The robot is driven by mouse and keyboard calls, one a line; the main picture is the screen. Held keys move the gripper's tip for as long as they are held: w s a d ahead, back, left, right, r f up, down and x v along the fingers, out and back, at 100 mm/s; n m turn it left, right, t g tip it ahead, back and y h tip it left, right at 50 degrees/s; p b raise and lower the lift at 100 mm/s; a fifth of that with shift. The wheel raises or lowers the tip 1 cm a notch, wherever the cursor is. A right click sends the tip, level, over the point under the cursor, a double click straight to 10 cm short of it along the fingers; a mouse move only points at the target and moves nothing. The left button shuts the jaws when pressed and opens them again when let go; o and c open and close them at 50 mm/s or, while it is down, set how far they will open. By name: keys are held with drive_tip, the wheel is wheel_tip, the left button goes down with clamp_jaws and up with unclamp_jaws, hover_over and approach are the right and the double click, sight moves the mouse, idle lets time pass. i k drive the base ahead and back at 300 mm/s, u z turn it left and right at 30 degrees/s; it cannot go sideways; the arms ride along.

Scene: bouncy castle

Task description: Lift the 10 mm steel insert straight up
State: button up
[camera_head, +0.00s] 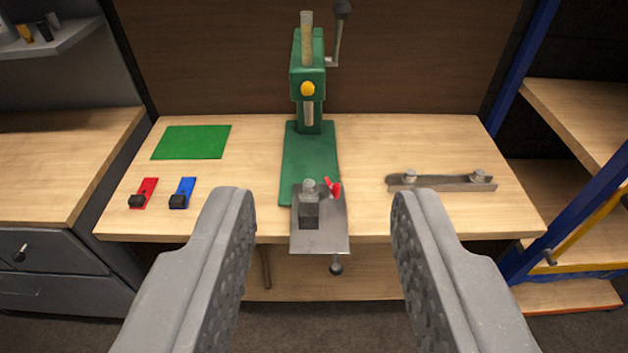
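My gripper (322,200) is open and empty, its two grey fingers wide apart in the foreground. Between them, farther off, a steel fixture plate (320,238) lies at the front of the green press base. It carries a dark block (309,215) with a small steel piece (309,187) on top, and a red clamp handle (332,188) beside it. On the right, a steel bar (440,184) holds two round steel pieces, a left one (409,177) and a right one (478,176). I cannot tell by size which steel piece is the 10 mm insert.
A green arbor press (310,160) stands at the table's middle, its lever (337,40) rising high. A green mat (191,142), a red piece (145,194) and a blue piece (183,193) lie left. Shelving (560,120) stands right and a drawer cabinet (55,180) left.

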sight(309, 190)
drive_tip(key=i, duration=1.15)
drive_tip(key=u, duration=0.55)
